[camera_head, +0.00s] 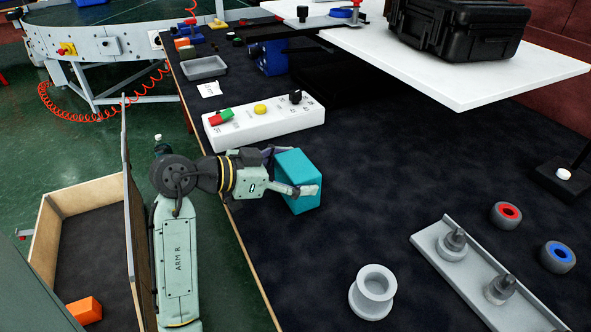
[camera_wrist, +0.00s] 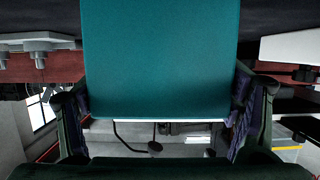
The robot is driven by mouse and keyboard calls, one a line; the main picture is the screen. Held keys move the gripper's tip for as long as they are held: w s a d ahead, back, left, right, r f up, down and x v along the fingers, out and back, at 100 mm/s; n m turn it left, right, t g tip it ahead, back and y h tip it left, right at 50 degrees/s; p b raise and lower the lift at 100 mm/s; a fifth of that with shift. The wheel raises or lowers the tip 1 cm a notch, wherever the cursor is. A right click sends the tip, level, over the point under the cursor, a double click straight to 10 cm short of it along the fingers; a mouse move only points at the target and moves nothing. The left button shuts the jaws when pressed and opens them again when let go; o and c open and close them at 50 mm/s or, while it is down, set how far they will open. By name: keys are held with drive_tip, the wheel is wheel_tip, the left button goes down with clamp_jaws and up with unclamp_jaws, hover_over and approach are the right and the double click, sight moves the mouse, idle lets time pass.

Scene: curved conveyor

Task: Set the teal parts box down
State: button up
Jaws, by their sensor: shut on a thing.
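The teal parts box (camera_head: 297,178) is a plain block over the left edge area of the dark bench top (camera_head: 350,230) in the head view. My gripper (camera_head: 293,170) is shut on it, with one finger on the near side and one on the far side. In the wrist view the teal box (camera_wrist: 160,60) fills the upper middle, between the two fingers (camera_wrist: 160,115). The box looks slightly tilted in the head view. I cannot tell whether its underside touches the bench.
A white control panel (camera_head: 270,122) with buttons lies just behind the box. A grey spool (camera_head: 372,291) stands in front, and a rail with metal fittings (camera_head: 470,270) lies right. A white shelf (camera_head: 480,80) carries a black case (camera_head: 455,28). Dark bench right of the box is clear.

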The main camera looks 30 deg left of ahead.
drive_tip(key=shift+f, duration=0.15)
drive_tip(key=o, duration=1.3)
drive_tip(key=shift+o, duration=0.2)
drive_tip(key=shift+r, duration=0.25)
drive_tip(key=b+v, duration=0.1)
drive_tip(key=v, duration=1.1)
drive_tip(key=shift+b, duration=0.4)
